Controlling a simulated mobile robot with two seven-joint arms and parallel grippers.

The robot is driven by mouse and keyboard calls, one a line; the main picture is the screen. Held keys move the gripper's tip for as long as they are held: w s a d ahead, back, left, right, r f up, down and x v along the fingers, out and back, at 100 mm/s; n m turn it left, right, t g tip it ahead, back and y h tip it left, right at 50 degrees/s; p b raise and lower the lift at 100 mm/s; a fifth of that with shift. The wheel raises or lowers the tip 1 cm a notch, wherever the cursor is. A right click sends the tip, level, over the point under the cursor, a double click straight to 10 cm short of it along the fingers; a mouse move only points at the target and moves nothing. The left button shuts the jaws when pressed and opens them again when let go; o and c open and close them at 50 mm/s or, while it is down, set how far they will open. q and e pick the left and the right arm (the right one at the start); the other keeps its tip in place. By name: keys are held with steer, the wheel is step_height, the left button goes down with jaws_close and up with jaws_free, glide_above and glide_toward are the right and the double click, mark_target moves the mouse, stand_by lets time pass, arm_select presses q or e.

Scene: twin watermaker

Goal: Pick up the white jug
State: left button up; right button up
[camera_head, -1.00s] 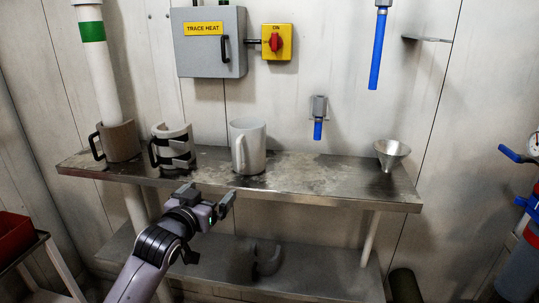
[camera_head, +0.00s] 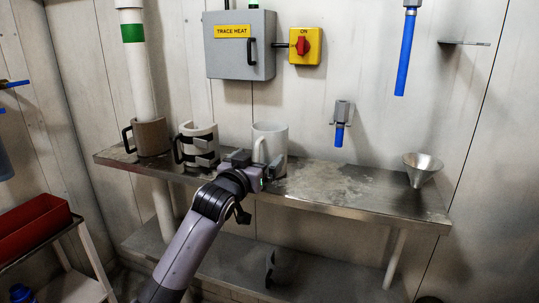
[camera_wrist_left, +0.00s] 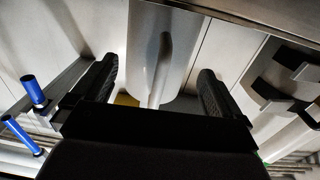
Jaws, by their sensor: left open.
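The white jug (camera_head: 271,138) stands upright on the metal shelf (camera_head: 340,190), with its handle facing me. In the left wrist view the jug (camera_wrist_left: 180,35) is straight ahead, its handle running down the middle of the picture. My left gripper (camera_head: 257,164) is at the shelf's front edge, in front of the jug and hiding its lower part. It is open, and in the left wrist view its fingers (camera_wrist_left: 157,88) lie on either side of the handle. I cannot tell whether the handle is between the fingertips in depth. My right gripper is not in view.
A white mug with black bands (camera_head: 203,140) and a brown mug (camera_head: 151,137) stand left of the jug. A metal funnel (camera_head: 422,168) is on the right of the shelf. A blue-handled tap (camera_head: 339,135) is on the wall. A dark mug (camera_head: 281,267) is on the lower shelf.

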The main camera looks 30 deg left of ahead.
mark_target(263, 154)
arm_select(q)
steer(key=shift+w+a+r, duration=0.1)
steer(key=shift+w+a, duration=0.1)
steer(key=shift+w, duration=0.9)
steer(key=shift+w+a+r, duration=0.1)
steer(key=shift+w+a, duration=0.1)
steer(key=shift+w, duration=0.9)
steer(key=shift+f, duration=0.1)
steer(key=c, duration=0.8)
steer(key=shift+o, duration=0.2)
